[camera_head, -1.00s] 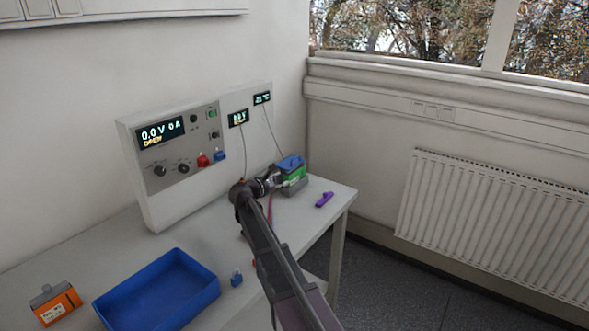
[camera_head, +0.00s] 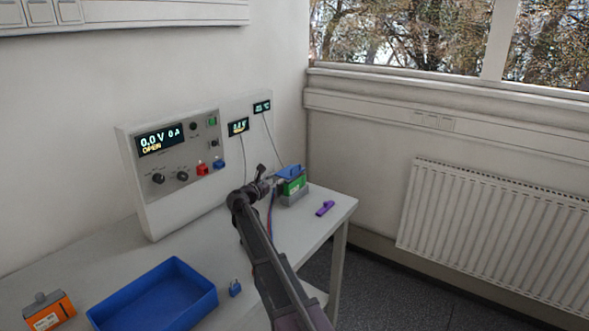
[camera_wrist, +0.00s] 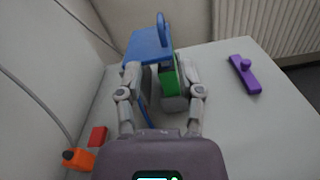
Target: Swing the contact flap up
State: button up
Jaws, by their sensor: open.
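The blue contact flap (camera_head: 290,171) is at the top of a grey battery holder (camera_head: 293,199) at the far end of the table. In the wrist view, the flap (camera_wrist: 148,46) is a flat blue plate with an upright tab at its far end. A green block (camera_wrist: 169,82) shows below its right side. My gripper (camera_wrist: 160,75) is open, its two fingers spread either side of the near end of the holder and flap. Whether the fingers touch either is unclear. In the head view, my gripper (camera_head: 272,184) is just left of the holder.
A purple piece (camera_head: 325,208) lies right of the holder. The cycler panel (camera_head: 180,170) stands behind, with thin cables hanging. A blue tray (camera_head: 160,298), a blue padlock-like piece (camera_head: 235,288) and an orange battery (camera_head: 50,311) are nearer. Red (camera_wrist: 97,136) and orange (camera_wrist: 78,158) pieces lie left.

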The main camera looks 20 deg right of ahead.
aim_at(295, 167)
jog(key=x, duration=1.2)
jog(key=shift+w+d, duration=0.15)
jog(key=shift+d, duration=0.1)
grip_shut()
